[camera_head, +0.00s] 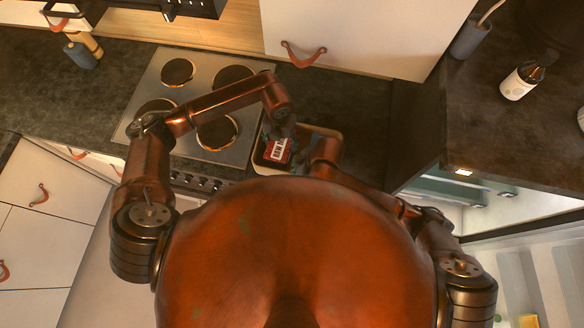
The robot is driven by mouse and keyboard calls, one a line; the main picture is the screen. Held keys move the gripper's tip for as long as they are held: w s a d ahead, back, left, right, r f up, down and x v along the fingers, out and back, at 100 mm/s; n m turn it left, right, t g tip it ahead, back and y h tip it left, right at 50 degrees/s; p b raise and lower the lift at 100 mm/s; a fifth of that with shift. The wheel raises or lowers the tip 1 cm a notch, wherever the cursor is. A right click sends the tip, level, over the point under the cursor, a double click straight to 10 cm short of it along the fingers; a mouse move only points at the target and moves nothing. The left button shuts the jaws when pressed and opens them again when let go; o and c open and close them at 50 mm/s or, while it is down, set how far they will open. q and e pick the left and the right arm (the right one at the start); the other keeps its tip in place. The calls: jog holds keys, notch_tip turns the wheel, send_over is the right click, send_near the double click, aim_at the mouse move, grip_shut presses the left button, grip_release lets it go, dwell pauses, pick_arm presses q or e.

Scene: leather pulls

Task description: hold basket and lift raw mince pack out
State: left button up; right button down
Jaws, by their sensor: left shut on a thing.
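The raw mince pack (277,151), red with a white label, is at the left part of the basket (261,164). The basket has a light tan rim and a dark inside, and stands on the dark counter right of the hob. My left gripper (283,136) reaches down from above and is shut on the pack's upper end. Whether the pack is clear of the basket floor cannot be told. My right gripper (314,142) is at the basket's right part, mostly hidden by its own arm; its fingers cannot be made out.
The hob (195,105) with several round plates lies left of the basket, under my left arm. A white cabinet door (370,35) is behind. Dark counter right of the basket is clear.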

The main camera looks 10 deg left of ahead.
pick_arm(q)
jog(key=shift+r, duration=3)
pick_arm(e)
jog(key=c, duration=2.1)
grip_release()
jog(key=shift+r, duration=0.1)
jog(key=v, duration=1.2)
pick_arm(q)
jog(key=shift+s+f, duration=0.1)
